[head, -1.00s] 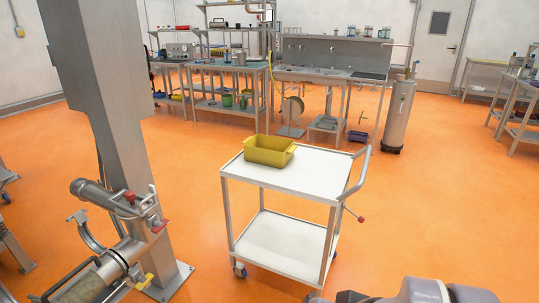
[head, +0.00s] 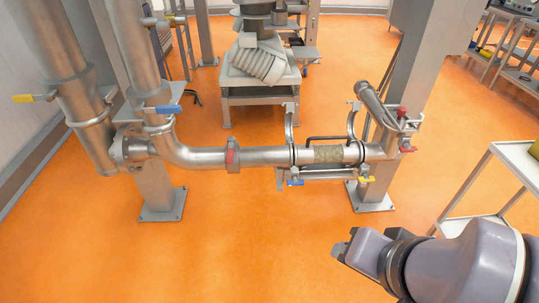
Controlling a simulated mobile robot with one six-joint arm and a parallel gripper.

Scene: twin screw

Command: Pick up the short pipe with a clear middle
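The short pipe with a clear middle (head: 328,155) lies level in the steel pipe line in the head view, right of centre. Its middle section shows a tan, grainy content. Curved clamp halves stand raised at its left end (head: 290,125) and right end (head: 354,120). A dark handle bar arches just behind it.
The steel pipe line (head: 200,158) runs left from the short pipe to tall vertical pipes with a blue lever (head: 168,109). A grey column (head: 408,75) stands behind its right end. A white trolley (head: 510,160) is at the right edge. Orange floor in front is clear.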

